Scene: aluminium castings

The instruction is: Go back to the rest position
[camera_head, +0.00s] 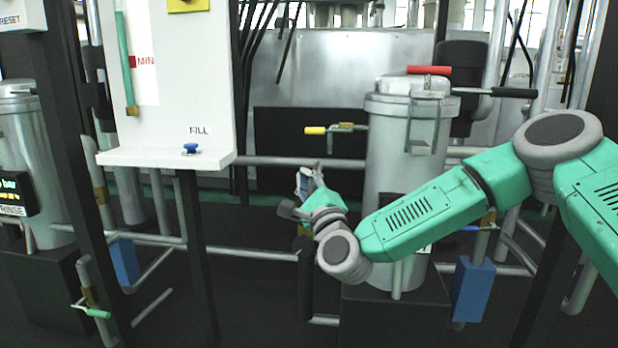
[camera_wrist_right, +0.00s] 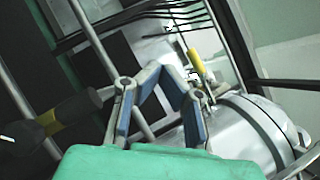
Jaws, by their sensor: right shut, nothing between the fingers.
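My right arm comes in from the right in the head view and crosses in front of the silver cylindrical vessel (camera_head: 392,170). My right gripper (camera_head: 309,176) points up, just left of the vessel and below the yellow-handled valve (camera_head: 316,131). In the right wrist view the fingers of this gripper (camera_wrist_right: 160,72) come together with nothing between them. The yellow handle (camera_wrist_right: 196,61) shows just beyond the fingers, and the vessel (camera_wrist_right: 232,132) lies to their right. I cannot tell whether the gripper touches anything. My left gripper is not in view.
A white panel with a blue knob (camera_head: 191,148) stands left of the gripper on a dark post (camera_head: 196,260). Horizontal pipes (camera_head: 270,162) run behind. The vessel has a red handle (camera_head: 429,70) on top and a black handle (camera_head: 513,92) at right. A blue box (camera_head: 472,290) hangs below my forearm.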

